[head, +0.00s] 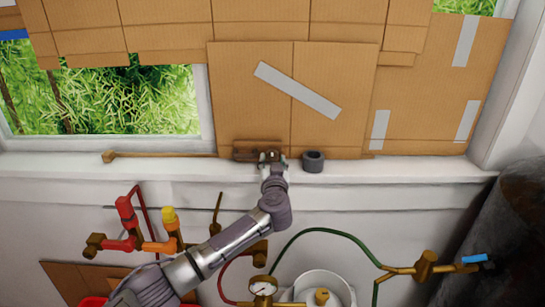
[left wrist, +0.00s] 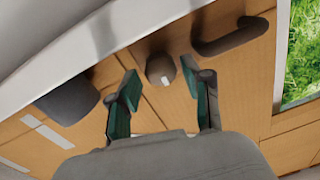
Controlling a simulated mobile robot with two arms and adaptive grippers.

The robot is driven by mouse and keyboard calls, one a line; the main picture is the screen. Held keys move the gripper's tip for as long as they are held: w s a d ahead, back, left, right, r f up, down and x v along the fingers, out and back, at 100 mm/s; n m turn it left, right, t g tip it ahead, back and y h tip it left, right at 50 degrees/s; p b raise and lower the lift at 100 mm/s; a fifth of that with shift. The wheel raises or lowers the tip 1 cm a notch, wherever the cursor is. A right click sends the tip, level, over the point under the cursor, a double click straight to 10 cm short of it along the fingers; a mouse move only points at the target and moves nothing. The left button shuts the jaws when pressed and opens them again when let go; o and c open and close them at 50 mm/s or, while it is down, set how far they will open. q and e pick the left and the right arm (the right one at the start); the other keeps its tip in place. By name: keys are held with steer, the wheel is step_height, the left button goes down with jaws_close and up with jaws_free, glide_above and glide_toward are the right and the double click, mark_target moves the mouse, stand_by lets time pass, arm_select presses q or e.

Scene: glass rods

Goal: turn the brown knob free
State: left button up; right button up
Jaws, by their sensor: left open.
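The brown knob (left wrist: 161,69) is round with a small pale mark, in the upper middle of the left wrist view. My left gripper (left wrist: 160,88) is open, its two green-padded fingers on either side of the knob's near side. I cannot tell whether either finger touches it. In the head view my left gripper (head: 268,157) is at the window sill, in front of the cardboard, and hides the knob or most of it. A curved brown handle (left wrist: 232,37) is beside the knob. My right gripper is not in view.
A dark grey cylinder (head: 313,161) stands on the sill just right of the gripper; it also shows in the left wrist view (left wrist: 68,101). A thin wooden rod (head: 160,155) lies along the sill to the left. Pipes, valves and a gauge (head: 263,286) are below.

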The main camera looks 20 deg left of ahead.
arm_select(q)
steer(key=shift+x, duration=1.4)
